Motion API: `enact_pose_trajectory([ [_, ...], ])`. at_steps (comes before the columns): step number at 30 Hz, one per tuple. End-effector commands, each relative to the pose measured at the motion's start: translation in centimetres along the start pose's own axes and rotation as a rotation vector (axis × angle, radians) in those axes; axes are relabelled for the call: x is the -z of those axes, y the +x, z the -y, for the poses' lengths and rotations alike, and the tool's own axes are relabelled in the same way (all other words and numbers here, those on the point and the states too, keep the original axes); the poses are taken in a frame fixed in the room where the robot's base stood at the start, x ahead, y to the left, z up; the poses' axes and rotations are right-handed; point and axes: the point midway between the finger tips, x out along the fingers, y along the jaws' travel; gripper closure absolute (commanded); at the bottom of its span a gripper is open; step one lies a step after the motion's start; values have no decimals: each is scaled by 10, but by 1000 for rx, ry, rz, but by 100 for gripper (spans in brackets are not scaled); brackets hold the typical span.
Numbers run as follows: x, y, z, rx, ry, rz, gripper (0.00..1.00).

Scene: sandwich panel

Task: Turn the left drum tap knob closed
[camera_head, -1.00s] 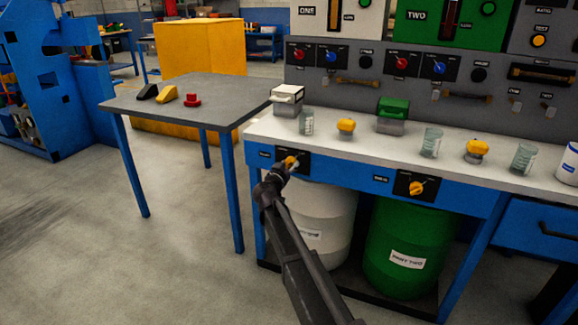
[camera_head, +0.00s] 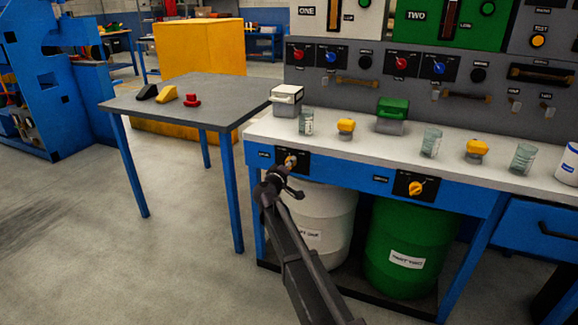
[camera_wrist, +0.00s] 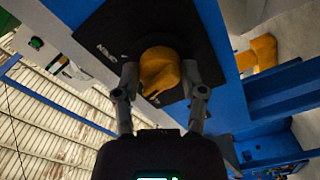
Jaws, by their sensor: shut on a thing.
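The left drum tap knob (camera_head: 290,160) is yellow and sits on a black plate on the blue front rail of the bench, above the white drum (camera_head: 325,215). In the wrist view the knob (camera_wrist: 158,68) lies between my fingers, in front of the dark plate (camera_wrist: 112,32). My gripper (camera_head: 287,170) is shut on the knob, with one finger on each side; it also shows in the wrist view (camera_wrist: 160,82). The gripper partly hides the knob in the head view, so its pointing direction is hard to read there.
The right tap knob (camera_head: 416,188) is yellow, above the green drum (camera_head: 408,250). Beakers and small canisters stand on the white bench top (camera_head: 365,150). A grey table (camera_head: 215,100) with blue legs stands to the left. The floor in front is clear.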

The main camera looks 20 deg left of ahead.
Motion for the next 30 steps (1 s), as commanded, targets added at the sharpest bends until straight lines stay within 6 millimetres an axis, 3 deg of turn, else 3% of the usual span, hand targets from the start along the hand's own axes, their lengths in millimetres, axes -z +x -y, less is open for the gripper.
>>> enact_pose_trajectory([
  [15,1,3,-1,-2,-432,-1,94],
  [30,1,3,-1,-2,-547,-1,94],
])
